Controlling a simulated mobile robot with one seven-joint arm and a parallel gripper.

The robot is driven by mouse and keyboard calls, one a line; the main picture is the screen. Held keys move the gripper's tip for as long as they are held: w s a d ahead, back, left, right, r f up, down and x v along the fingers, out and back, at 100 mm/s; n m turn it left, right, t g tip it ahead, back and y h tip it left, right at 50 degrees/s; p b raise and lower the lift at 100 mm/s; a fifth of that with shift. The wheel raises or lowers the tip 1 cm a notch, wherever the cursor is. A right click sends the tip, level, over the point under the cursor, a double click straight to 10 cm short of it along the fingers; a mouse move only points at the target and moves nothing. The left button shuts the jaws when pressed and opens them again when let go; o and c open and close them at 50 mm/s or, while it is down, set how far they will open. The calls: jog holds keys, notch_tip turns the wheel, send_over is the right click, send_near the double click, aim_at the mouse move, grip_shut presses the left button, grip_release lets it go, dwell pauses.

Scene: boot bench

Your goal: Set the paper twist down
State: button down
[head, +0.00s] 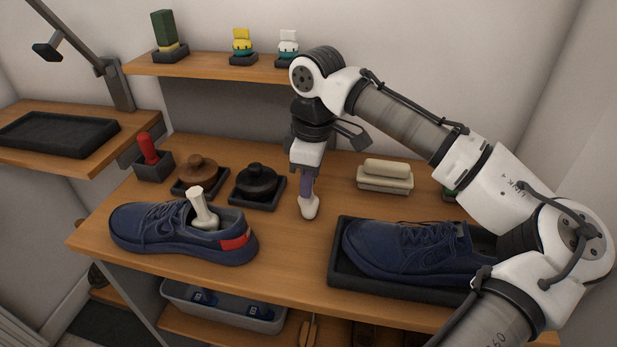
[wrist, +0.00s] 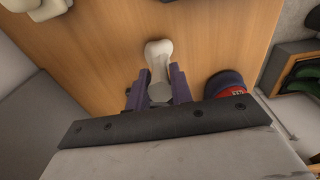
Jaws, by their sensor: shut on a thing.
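A white paper twist (head: 308,207) hangs upright, wide end down, in my gripper (head: 306,183). Its lower end is at or just above the bare wood of the bench (head: 283,268); I cannot tell if it touches. In the wrist view the paper twist (wrist: 158,58) sits between the two purple fingers of my gripper (wrist: 158,88), which are shut on its narrow end. A second white paper twist (head: 202,212) stands in the opening of the left blue shoe (head: 170,235).
The right blue shoe (head: 415,247) lies in a black tray (head: 338,275). Bare wood lies around the held twist. A shelf (head: 210,68) runs above.

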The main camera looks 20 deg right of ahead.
jog(key=shift+f, duration=0.1)
jog(key=c, duration=1.2)
grip_release()
jog(key=shift+c, duration=0.2)
notch_tip(320, 180, up, 12)
jog(key=shift+s+d, duration=0.3)
